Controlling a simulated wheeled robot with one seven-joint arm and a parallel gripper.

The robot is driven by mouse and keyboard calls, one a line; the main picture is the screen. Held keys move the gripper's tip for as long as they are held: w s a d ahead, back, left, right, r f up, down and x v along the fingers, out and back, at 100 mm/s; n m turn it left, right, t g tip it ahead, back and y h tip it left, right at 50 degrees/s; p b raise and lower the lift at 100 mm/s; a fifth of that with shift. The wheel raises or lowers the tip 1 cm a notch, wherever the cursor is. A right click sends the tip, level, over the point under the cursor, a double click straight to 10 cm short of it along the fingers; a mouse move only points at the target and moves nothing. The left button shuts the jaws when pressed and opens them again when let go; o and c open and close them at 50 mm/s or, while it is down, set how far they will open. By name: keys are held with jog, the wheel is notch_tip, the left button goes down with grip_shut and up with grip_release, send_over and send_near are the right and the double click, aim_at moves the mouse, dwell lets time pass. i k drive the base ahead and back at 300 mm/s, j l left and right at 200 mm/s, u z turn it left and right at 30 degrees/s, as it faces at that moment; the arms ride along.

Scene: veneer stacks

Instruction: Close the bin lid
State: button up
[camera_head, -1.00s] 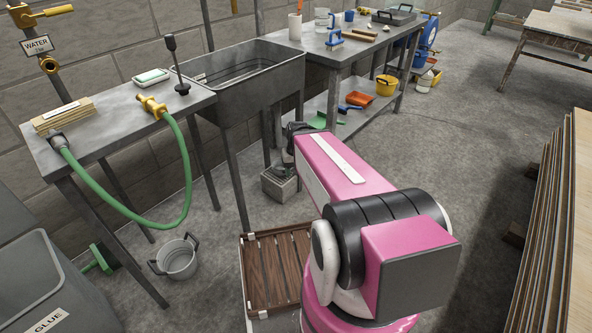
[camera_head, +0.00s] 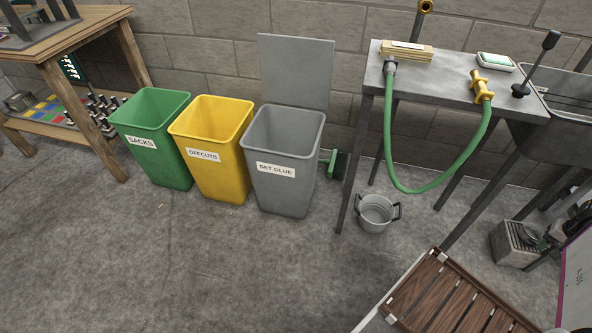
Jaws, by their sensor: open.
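The grey bin (camera_head: 281,191), labelled "SET GLUE", stands on the floor against the block wall. Its flat grey lid (camera_head: 296,72) stands upright behind the open top, so the bin is open. A yellow bin (camera_head: 216,174) labelled "OFFCUTS" and a green bin (camera_head: 157,162) labelled "SACKS" stand to its left, open and with no lid seen. My gripper is not in view; only a small pink part of my arm shows at the right edge.
A metal table (camera_head: 437,81) with a green hose (camera_head: 394,165) stands right of the grey bin. A bucket (camera_head: 376,213) sits below it, and a wooden slatted rack (camera_head: 447,298) lies at bottom right. The floor before the bins is clear.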

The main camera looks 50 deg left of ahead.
aim_at(295, 72)
jog(key=u, duration=0.45)
jog(key=i+u, duration=0.1)
jog(key=u, duration=0.75)
jog(key=l+u, duration=0.15)
jog(key=u, duration=0.3)
jog(key=i+u, duration=0.1)
jog(key=u, duration=0.35)
jog(key=l+u, duration=0.15)
jog(key=u, duration=0.3)
jog(key=j+z, duration=0.3)
jog(key=j, duration=0.25)
